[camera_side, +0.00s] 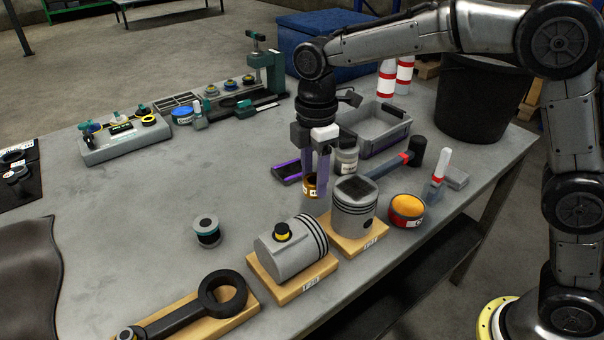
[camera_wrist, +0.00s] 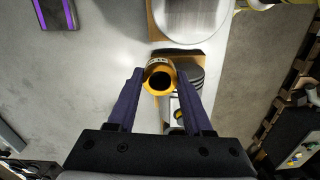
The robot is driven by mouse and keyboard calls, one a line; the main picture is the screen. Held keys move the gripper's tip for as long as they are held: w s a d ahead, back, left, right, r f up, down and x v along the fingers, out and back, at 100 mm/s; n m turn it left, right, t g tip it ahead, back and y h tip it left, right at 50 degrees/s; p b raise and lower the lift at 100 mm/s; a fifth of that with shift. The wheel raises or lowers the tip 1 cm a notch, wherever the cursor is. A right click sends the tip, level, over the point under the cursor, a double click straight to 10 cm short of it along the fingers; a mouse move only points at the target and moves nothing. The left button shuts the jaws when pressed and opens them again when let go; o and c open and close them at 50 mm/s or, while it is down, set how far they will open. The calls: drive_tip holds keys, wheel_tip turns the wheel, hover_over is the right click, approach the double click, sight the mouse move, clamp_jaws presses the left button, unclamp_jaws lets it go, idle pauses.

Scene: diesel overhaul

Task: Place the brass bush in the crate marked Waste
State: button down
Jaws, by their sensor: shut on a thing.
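The brass bush (camera_side: 311,187) is a short yellow-brown ring with a small white label. My gripper (camera_side: 315,179) is shut on it and holds it between purple fingertips, over the bench behind the pistons. In the wrist view the bush (camera_wrist: 158,67) sits between the two fingers (camera_wrist: 161,76), its dark bore facing the camera. A grey open crate (camera_side: 389,139) stands on the bench behind and to the right of my gripper. I cannot read any Waste marking on it, and its near left side is partly hidden by my gripper and a small jar.
A jar (camera_side: 347,156), a mallet (camera_side: 416,152), an orange-topped tin (camera_side: 407,209) and a purple-edged tray (camera_side: 288,171) are nearby. A black bin (camera_side: 484,100) stands right of the crate. The bench's left middle is clear.

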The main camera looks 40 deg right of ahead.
sight(364, 135)
drive_tip(key=shift+d+r, duration=0.15)
drive_tip(key=shift+r, duration=0.05)
drive_tip(key=w+d+r+m, duration=0.1)
drive_tip(key=w+d+r, duration=0.2)
drive_tip(key=w+d, duration=1.25)
drive_tip(key=w+d+f+n, duration=0.1)
drive_tip(key=d+f, duration=0.3)
drive_tip(key=d, duration=0.5)
drive_tip(key=w+d+f+n, duration=0.15)
drive_tip(key=d+f, duration=0.25)
drive_tip(key=d, duration=0.5)
drive_tip(key=shift+s+a+f, duration=0.1)
drive_tip(key=shift+s+f, duration=0.05)
drive_tip(key=shift+f, duration=3.45)
drive_tip(key=shift+f, duration=0.15)
drive_tip(key=c, duration=0.6)
unclamp_jaws()
drive_tip(key=shift+f, duration=0.1)
